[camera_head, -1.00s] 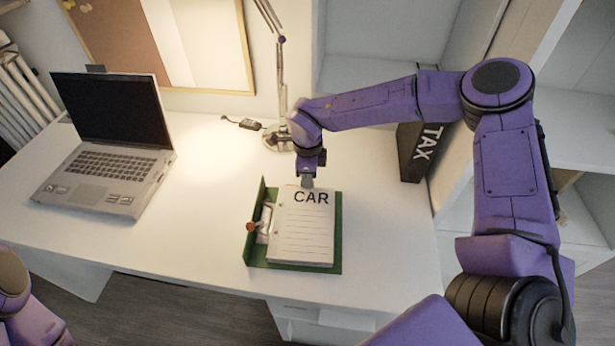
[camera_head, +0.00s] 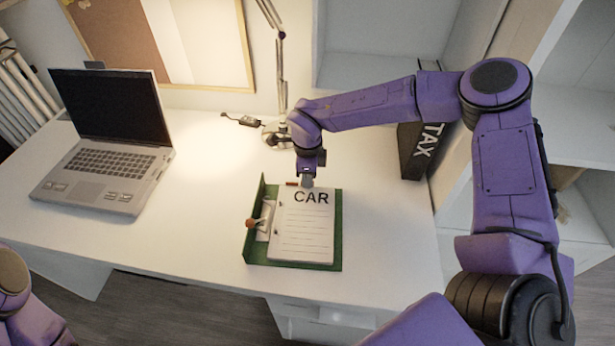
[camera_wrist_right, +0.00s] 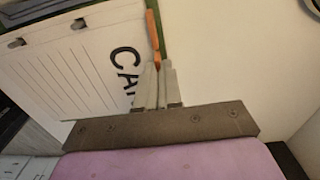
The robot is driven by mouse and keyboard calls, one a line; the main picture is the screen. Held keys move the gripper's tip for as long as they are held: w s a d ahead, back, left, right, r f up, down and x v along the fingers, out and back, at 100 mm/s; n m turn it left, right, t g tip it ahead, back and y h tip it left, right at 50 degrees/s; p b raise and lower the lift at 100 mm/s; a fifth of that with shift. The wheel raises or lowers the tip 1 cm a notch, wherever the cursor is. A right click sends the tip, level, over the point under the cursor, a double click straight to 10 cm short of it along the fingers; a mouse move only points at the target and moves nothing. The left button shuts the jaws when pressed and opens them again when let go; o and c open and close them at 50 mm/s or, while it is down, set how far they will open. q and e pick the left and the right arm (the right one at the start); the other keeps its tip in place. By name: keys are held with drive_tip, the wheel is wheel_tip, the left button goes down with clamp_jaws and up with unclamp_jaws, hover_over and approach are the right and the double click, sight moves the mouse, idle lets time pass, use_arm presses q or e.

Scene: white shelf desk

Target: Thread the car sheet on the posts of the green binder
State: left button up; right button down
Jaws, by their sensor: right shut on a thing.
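The white lined sheet marked CAR (camera_head: 303,228) lies on or just above the green binder (camera_head: 338,225); I cannot tell which. My right gripper (camera_head: 306,183) is at the sheet's top edge with its fingers closed. In the right wrist view the fingers (camera_wrist_right: 157,85) close at an orange strip (camera_wrist_right: 154,38) beside the word CAR on the sheet (camera_wrist_right: 75,65). Two dark punch holes show along the sheet's edge there. The binder's pale metal clip (camera_head: 265,215) and brown knob (camera_head: 253,223) are left of the sheet. Whether posts pass through the holes is not clear. My left gripper is out of view.
An open laptop (camera_head: 110,165) stands at the left of the white desk (camera_head: 200,230). A lamp (camera_head: 282,75) is behind my right gripper. A black TAX binder (camera_head: 418,150) stands at the right by the shelf. The desk between laptop and green binder is clear.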

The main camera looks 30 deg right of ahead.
drive_tip(key=c, duration=1.2)
unclamp_jaws()
wheel_tip(320, 180, up, 10)
drive_tip(key=shift+r, duration=0.2)
